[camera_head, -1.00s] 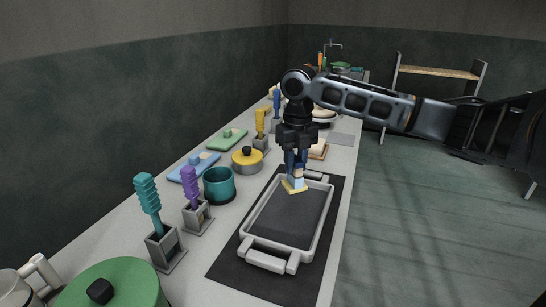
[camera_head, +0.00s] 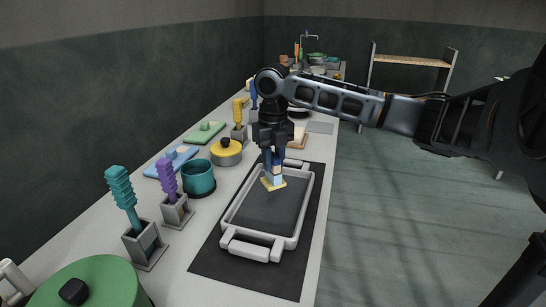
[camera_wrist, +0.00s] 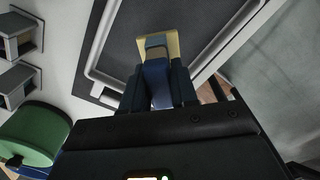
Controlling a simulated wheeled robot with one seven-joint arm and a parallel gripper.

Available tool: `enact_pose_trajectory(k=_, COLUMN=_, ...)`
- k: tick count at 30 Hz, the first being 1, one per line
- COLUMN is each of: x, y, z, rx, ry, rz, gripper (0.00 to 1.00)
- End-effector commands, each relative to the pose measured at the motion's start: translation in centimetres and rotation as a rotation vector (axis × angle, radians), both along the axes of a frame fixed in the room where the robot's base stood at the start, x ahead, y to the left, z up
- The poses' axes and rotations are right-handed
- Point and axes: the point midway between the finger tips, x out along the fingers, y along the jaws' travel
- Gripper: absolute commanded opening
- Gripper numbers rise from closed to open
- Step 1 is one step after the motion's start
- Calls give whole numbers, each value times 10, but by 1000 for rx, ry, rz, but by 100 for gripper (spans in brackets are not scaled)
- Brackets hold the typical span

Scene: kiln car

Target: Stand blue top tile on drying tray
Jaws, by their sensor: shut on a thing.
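My gripper (camera_head: 273,162) points down and is shut on the blue top tile (camera_head: 272,185). The tile has a flat yellow base, a pale block above it and a blue upper part between the fingers. In the wrist view, the blue part (camera_wrist: 157,85) sits between the fingers and the yellow base (camera_wrist: 172,42) is beyond them. The tile is upright, base down, at the far left part of the drying tray (camera_head: 262,231), a grey-rimmed tray with a dark floor and end handles. Whether the base touches the tray floor I cannot tell.
The tray lies on a dark mat (camera_head: 240,265). Left of it stand a teal pot (camera_head: 199,178), a yellow-lidded pot (camera_head: 227,152), a purple-handled tool (camera_head: 167,180) and a teal-handled tool (camera_head: 122,195) in grey holders. The tray's near floor is clear.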

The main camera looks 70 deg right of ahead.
Motion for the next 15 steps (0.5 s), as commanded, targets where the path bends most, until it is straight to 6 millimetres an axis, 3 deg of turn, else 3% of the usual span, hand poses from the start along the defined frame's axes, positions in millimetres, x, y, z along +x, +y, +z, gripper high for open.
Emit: enact_pose_trajectory(k=15, x=0, y=0, z=-47, rx=-1, ry=-1, rz=-1, gripper=0)
